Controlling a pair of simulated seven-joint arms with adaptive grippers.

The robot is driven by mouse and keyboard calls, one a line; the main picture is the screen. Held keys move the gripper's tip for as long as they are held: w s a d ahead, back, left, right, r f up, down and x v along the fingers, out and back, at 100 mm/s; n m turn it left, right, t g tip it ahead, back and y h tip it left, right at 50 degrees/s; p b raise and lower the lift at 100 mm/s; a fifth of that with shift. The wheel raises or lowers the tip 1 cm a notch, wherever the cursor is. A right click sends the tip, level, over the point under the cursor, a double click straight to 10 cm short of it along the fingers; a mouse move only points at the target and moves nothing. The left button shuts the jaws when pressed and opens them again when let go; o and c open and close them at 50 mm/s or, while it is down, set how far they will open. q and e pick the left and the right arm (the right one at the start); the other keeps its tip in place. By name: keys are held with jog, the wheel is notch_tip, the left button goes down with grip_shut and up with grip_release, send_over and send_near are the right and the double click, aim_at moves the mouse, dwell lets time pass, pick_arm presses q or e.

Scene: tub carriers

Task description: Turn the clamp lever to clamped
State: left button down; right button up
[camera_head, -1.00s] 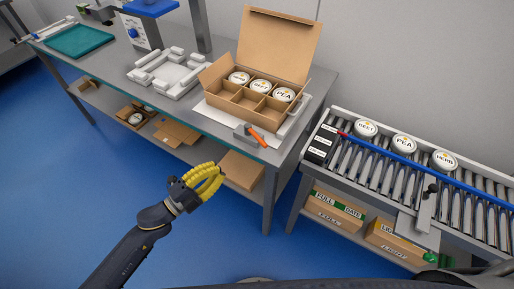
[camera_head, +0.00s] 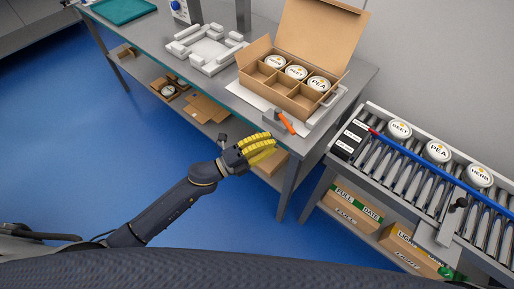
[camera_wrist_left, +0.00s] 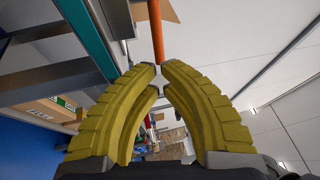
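The clamp lever (camera_head: 287,123) has an orange handle and sits on a grey block at the bench's front edge, in front of the open carton. Its orange handle also shows at the top of the left wrist view (camera_wrist_left: 157,30), beyond my fingertips. My left gripper (camera_head: 273,146) has yellow ribbed fingers and is in front of the bench edge, a little below and left of the lever in the head view. In the left wrist view its fingertips (camera_wrist_left: 158,68) come almost together, with nothing between them. It appears apart from the lever. My right gripper is out of view.
The open carton (camera_head: 268,88) holds several white-lidded tubs. A white fixture (camera_head: 207,48) stands left of it on the bench. A roller conveyor (camera_head: 410,178) with lidded tubs and a blue rail is at the right. Blue floor is free in front of the bench.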

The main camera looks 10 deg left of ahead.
aim_at(285, 124)
pick_arm(q)
jog(key=shift+x, duration=2.55)
